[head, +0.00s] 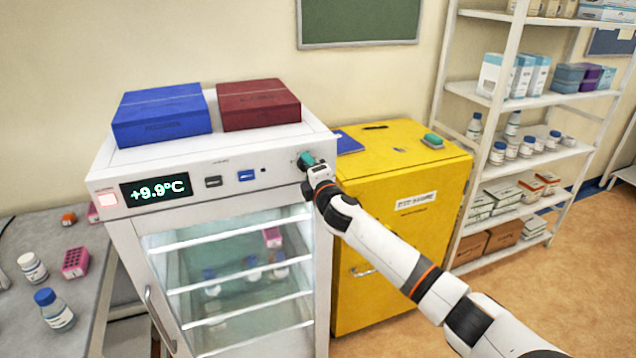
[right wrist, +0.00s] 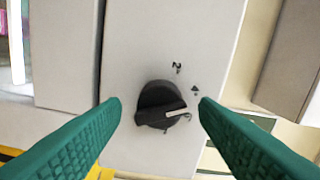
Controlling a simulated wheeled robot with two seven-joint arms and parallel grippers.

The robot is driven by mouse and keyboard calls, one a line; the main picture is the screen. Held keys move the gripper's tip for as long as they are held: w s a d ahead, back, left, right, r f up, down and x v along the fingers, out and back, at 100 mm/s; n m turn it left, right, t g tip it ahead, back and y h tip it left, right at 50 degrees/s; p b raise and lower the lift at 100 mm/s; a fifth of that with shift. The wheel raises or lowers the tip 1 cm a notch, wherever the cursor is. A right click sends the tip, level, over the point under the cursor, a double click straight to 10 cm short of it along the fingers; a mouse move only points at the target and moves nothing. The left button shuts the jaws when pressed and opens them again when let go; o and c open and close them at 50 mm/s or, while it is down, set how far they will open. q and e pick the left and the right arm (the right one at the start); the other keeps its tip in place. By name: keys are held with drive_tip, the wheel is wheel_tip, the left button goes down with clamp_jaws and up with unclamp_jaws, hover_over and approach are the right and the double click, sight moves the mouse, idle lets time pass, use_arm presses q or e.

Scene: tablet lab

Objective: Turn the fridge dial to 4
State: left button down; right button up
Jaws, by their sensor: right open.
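The fridge (head: 225,180) stands at the centre left in the head view, with a lit display (head: 156,189) reading +9.9°C on its front panel. Its dial (right wrist: 155,97) is a round black knob with a white pointer line in the right wrist view. The pointer aims right and slightly up. A "2" and another small mark, too unclear to read, are printed above and to the right of it. My right gripper (head: 306,160) is at the panel's right end and mostly hides the dial there. Its green fingers are open, one on each side of the dial, with visible gaps. My left gripper is out of view.
A blue box (head: 161,114) and a dark red box (head: 257,104) sit on the fridge. A yellow cabinet (head: 400,220) stands close to its right, behind my right arm. A white shelf (head: 505,100) with bottles and boxes is farther right. A bench (head: 85,240) with bottles is at left.

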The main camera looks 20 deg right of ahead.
drive_tip(key=s+b, duration=0.2)
drive_tip(key=s, duration=0.9)
drive_tip(key=shift+s+d, duration=0.15)
drive_tip(key=shift+d, duration=0.05)
